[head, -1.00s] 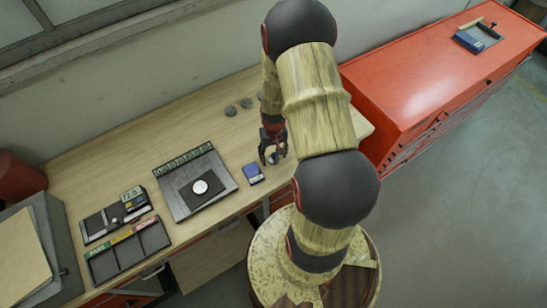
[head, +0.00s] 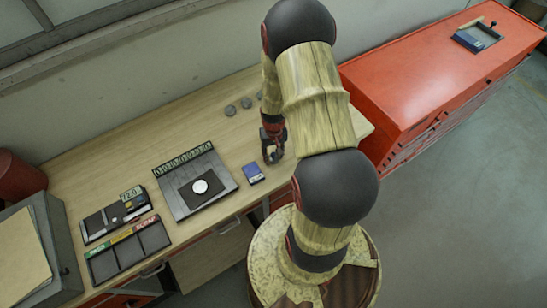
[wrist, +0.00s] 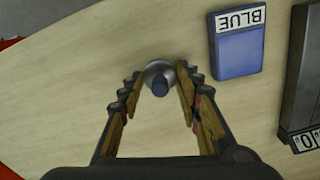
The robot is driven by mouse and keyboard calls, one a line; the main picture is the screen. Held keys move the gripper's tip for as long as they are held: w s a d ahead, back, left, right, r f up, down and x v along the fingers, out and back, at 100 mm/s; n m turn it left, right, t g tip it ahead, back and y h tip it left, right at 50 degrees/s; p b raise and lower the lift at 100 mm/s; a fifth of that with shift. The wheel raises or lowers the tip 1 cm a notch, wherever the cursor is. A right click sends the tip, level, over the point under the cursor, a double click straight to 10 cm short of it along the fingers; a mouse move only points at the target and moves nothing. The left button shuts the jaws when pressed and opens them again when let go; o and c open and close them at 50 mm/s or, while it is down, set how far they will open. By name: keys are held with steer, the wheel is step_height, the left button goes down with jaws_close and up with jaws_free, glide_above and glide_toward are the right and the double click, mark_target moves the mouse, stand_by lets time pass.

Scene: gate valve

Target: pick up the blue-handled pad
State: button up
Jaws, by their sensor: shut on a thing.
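In the head view my gripper (head: 273,157) is low over the bench, right of the blue block; the pad is hardly visible there behind the fingers. I cannot tell whether the pad still touches the bench.
A block labelled BLUE (wrist: 240,48) lies close by; it also shows in the head view (head: 253,173). Left of it are a dark device (head: 178,205) with a white disc and a three-part tray (head: 130,250). Grey discs (head: 230,111) lie behind. A red cabinet (head: 420,80) stands right.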

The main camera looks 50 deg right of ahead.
mark_target(273, 152)
steer(key=shift+c, duration=1.3)
steer(key=shift+r, duration=0.1)
steer(key=shift+w+r, duration=0.1)
steer(key=shift+r, duration=0.15)
step_height(273, 152, up, 2)
steer(key=shift+r+b, duration=0.2)
steer(key=shift+b, duration=0.1)
steer(key=s+a+r, duration=0.6)
steer(key=s+r, duration=0.4)
steer(key=s, duration=0.2)
steer(key=shift+s+a, duration=0.2)
steer(key=shift+a, duration=0.2)
